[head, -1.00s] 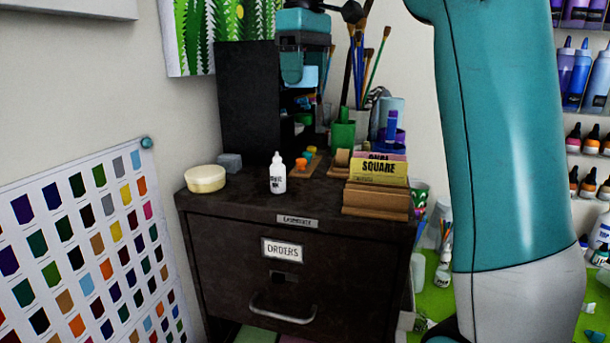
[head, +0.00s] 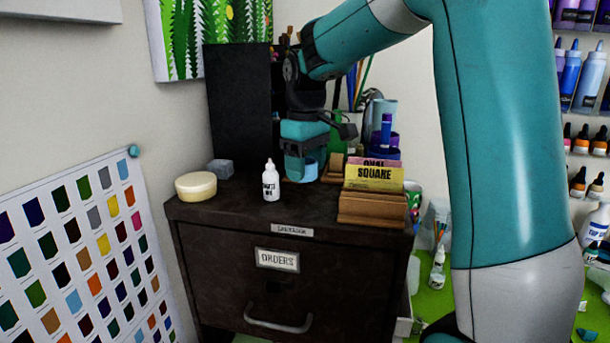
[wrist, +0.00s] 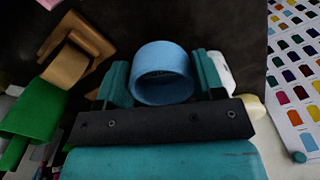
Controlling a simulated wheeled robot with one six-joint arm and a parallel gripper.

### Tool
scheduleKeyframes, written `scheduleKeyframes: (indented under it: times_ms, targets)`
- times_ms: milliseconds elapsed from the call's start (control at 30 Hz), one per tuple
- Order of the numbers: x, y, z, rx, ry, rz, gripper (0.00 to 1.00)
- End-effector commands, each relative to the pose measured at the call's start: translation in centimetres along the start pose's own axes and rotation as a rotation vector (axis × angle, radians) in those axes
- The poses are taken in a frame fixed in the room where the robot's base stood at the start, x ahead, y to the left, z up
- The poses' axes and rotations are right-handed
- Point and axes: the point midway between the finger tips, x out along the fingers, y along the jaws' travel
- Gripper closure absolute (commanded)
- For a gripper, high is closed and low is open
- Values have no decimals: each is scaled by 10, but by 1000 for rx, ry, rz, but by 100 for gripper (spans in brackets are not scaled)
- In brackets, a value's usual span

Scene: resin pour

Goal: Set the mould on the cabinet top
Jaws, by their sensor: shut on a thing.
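The mould is a light blue round cup (head: 310,170), also seen in the wrist view (wrist: 162,62) between the two teal fingers. My gripper (head: 303,168) is shut on it, with one finger at each side (wrist: 164,80). The mould is low over the dark brown cabinet top (head: 240,205), behind and right of the white bottle. I cannot tell whether its base touches the surface. The gripper partly hides it in the head view.
A white dropper bottle (head: 270,182) stands just left of my gripper. A cream round tub (head: 196,186) and grey block (head: 221,168) are at the left. A wooden card holder (head: 372,207) is at the right. The front middle of the top is clear.

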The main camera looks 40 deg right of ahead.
Motion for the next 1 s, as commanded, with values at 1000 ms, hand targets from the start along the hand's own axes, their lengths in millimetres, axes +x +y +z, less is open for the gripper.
scheduleKeyframes:
  times_ms: [1000]
  targets:
    - [26, -1, -1, -1, 0, 0, 27]
